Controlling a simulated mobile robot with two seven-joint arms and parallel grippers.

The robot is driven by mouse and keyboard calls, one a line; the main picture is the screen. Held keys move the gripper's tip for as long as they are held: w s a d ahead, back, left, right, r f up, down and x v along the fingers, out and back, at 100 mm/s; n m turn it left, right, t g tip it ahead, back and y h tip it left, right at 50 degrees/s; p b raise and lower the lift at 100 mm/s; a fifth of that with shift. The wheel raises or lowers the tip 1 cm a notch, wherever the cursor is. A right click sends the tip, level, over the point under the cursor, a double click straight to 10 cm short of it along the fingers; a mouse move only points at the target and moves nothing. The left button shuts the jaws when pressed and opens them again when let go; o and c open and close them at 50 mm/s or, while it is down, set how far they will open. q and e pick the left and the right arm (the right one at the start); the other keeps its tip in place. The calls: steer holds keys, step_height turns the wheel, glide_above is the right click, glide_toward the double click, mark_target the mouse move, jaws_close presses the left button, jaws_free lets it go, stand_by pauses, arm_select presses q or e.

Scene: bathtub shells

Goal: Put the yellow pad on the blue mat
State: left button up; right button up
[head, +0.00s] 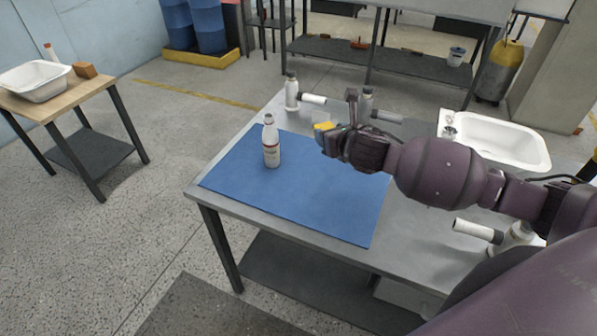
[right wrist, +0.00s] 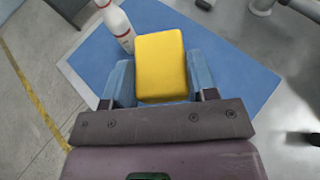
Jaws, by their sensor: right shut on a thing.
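The yellow pad (right wrist: 162,66) is held between the blue fingers of my right gripper (right wrist: 162,82). In the head view a small part of the pad (head: 323,127) shows at the tip of my right gripper (head: 330,135). It is over the far right part of the blue mat (head: 300,205), near the mat's far edge; its height above the mat is hard to tell. The mat (right wrist: 235,72) also spreads beneath the gripper in the right wrist view. My left gripper is not in view.
A white bottle with a red band (head: 271,145) stands upright on the mat, left of the pad. Other bottles (head: 291,92) and a white basin (head: 497,140) are on the metal table (head: 420,215). The front middle of the mat is clear.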

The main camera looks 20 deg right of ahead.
steer(key=w+d+r, duration=0.1)
steer(key=w+d, duration=0.1)
steer(key=d, duration=0.1)
steer(key=b, duration=0.3)
glide_above(333, 186)
steer(key=shift+m, duration=0.3)
step_height(333, 186, down, 15)
steer(key=shift+a+f+b, duration=0.1)
steer(key=shift+f+b, duration=0.25)
steer(key=shift+f, duration=2.15)
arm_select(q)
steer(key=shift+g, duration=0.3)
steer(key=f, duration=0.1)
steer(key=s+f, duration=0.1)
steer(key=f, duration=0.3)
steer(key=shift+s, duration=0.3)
arm_select(e)
steer(key=o, duration=0.8)
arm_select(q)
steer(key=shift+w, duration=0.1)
arm_select(e)
steer(key=shift+o, duration=0.5)
